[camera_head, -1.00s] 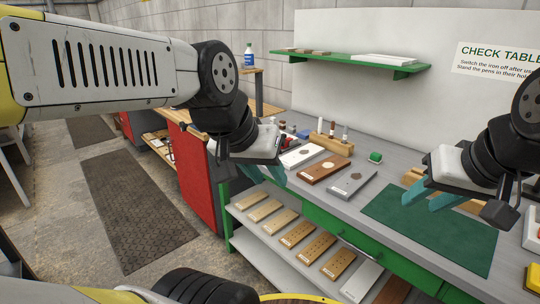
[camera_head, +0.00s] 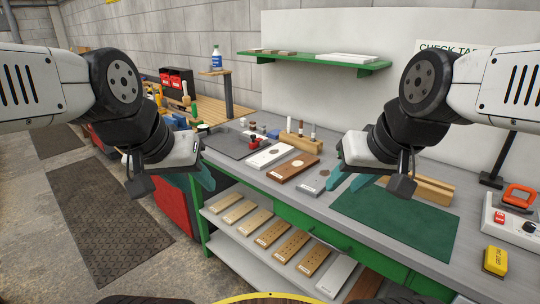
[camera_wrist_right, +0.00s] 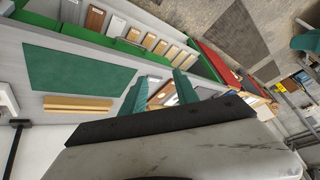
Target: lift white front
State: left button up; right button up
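Three boards lie side by side on the grey bench top in the head view: a white board (camera_head: 270,155), a brown one (camera_head: 293,168) and a grey one (camera_head: 313,183). Another white board (camera_head: 336,276) lies on the lower shelf, at the right of several wooden boards. My left gripper (camera_head: 200,184) is open and empty, left of the bench boards and above the bench's left end. My right gripper (camera_head: 348,183) is open and empty, over the left edge of the green mat. Its teal fingers stand apart in the right wrist view (camera_wrist_right: 160,92).
The green mat (camera_head: 395,222) is bare. A wooden block (camera_head: 425,190) lies behind it. A yellow device (camera_head: 495,261) and a white control box (camera_head: 510,222) stand at the right. A wooden rack (camera_head: 302,142) stands behind the boards. A green wall shelf (camera_head: 315,61) hangs above.

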aim_at(264, 159)
jog(key=i+j, duration=0.15)
jog(key=i, duration=0.45)
jog(key=i+j+u, duration=0.15)
jog(key=i, duration=0.4)
